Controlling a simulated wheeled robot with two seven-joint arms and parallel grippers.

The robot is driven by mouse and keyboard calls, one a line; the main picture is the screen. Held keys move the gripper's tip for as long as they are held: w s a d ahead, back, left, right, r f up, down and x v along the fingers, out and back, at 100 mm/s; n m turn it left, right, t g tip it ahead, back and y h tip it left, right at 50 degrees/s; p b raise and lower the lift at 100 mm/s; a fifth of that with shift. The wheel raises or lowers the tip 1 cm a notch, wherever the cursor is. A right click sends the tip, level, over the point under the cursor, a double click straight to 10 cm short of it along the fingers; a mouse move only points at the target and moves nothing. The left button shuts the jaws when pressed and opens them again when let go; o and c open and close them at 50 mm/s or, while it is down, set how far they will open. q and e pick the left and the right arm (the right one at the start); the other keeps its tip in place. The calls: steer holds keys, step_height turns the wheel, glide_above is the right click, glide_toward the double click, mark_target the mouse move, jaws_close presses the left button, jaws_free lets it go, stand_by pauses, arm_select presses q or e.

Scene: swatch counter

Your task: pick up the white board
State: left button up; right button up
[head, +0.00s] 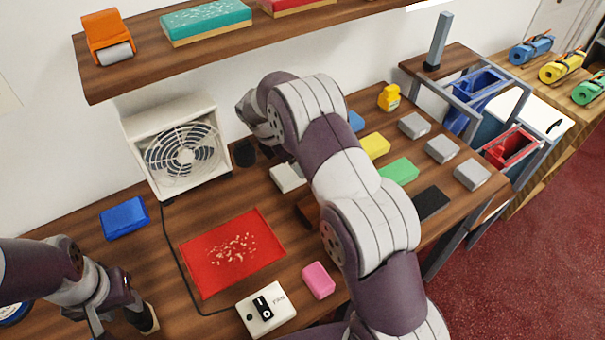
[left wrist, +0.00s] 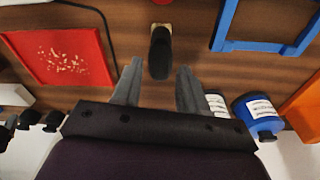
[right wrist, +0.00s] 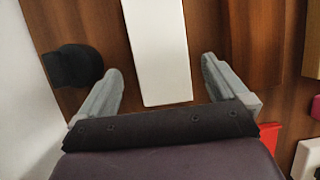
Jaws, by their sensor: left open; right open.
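The white board (head: 287,177) lies on the wooden counter beside the fan, partly hidden by my right arm in the head view. In the right wrist view the white board (right wrist: 157,45) shows as a long white slab between the open fingers of my right gripper (right wrist: 161,70). The fingers stand apart from its sides and hold nothing. In the head view that gripper is mostly hidden behind my arm. My left gripper (head: 108,314) is open at the counter's front left. In the left wrist view a black-handled tool (left wrist: 160,52) shows between its fingers, with no visible grip on it.
A black object (right wrist: 73,65) stands left of my right gripper. The fan (head: 182,150) stands behind the red tray (head: 195,282). A blue block (head: 125,218), a pink block (head: 318,280) and a switch box (head: 283,314) lie around it. Several coloured blocks lie right of my arm.

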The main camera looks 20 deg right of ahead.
arm_select(q)
steer(key=shift+s+a+r+p, duration=0.1)
steer(key=shift+s+r+p, duration=0.4)
steer(key=shift+r, duration=0.35)
arm_select(e)
steer(key=x, duration=0.4)
steer(key=shift+s, duration=0.2)
arm_select(q)
steer(key=shift+w, duration=0.15)
arm_select(e)
steer(key=shift+w+d+f, duration=0.1)
steer(key=shift+f, duration=0.2)
arm_select(q)
steer(key=shift+w+f, duration=0.15)
steer(key=shift+w, duration=0.05)
arm_select(e)
steer(key=shift+w+f, duration=0.2)
arm_select(q)
steer(key=shift+s, duration=0.2)
arm_select(e)
steer(key=shift+s+r, duration=0.15)
steer(key=shift+r, duration=0.05)
steer(key=c, duration=1)
arm_select(q)
steer(key=shift+w, duration=0.15)
